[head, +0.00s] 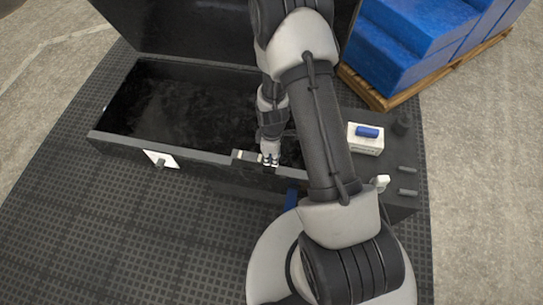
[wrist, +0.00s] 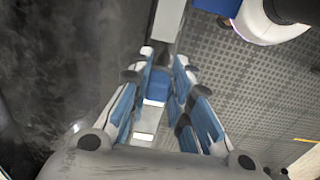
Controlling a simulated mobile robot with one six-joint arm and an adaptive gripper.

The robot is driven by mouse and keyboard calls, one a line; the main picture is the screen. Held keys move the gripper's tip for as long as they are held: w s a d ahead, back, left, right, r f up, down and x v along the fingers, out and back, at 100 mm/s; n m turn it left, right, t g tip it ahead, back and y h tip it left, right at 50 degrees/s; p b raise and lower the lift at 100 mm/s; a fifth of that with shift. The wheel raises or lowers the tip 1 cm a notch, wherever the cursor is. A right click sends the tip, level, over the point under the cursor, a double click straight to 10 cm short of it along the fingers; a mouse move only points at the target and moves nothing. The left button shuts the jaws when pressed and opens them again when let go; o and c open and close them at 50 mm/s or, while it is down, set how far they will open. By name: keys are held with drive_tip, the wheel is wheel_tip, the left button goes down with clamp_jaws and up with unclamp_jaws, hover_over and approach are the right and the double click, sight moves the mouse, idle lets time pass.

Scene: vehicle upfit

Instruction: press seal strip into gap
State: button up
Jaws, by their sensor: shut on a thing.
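A black open box (head: 119,77) has a front rim running across the head view. My gripper (head: 269,161) is over this rim, right of its middle. In the wrist view its blue-padded fingers (wrist: 158,98) are shut on a small blue block (wrist: 157,84) between them. I cannot tell whether this block is the seal strip or a tool that presses it. A grey piece with light ends (head: 245,156) sits on the rim just left of the gripper. The gap and any contact with the rim are hidden by the fingers.
A white block (head: 366,145) with a blue piece (head: 368,131) on top stands on the dark surface at right. A white plate (head: 160,159) is on the box front. Blue crates (head: 398,52) on a pallet stand at back right. Dark matting (head: 100,225) in front is clear.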

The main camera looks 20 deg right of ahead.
sight(272, 169)
idle(0.4)
drive_tip(key=shift+f+b, duration=2.6)
drive_tip(key=shift+f, duration=0.45)
drive_tip(key=shift+f, duration=0.4)
drive_tip(key=o, duration=0.8)
drive_tip(key=shift+o, duration=0.2)
drive_tip(key=shift+r, duration=0.1)
wheel_tip(272, 169, up, 12)
drive_tip(key=shift+f, duration=0.1)
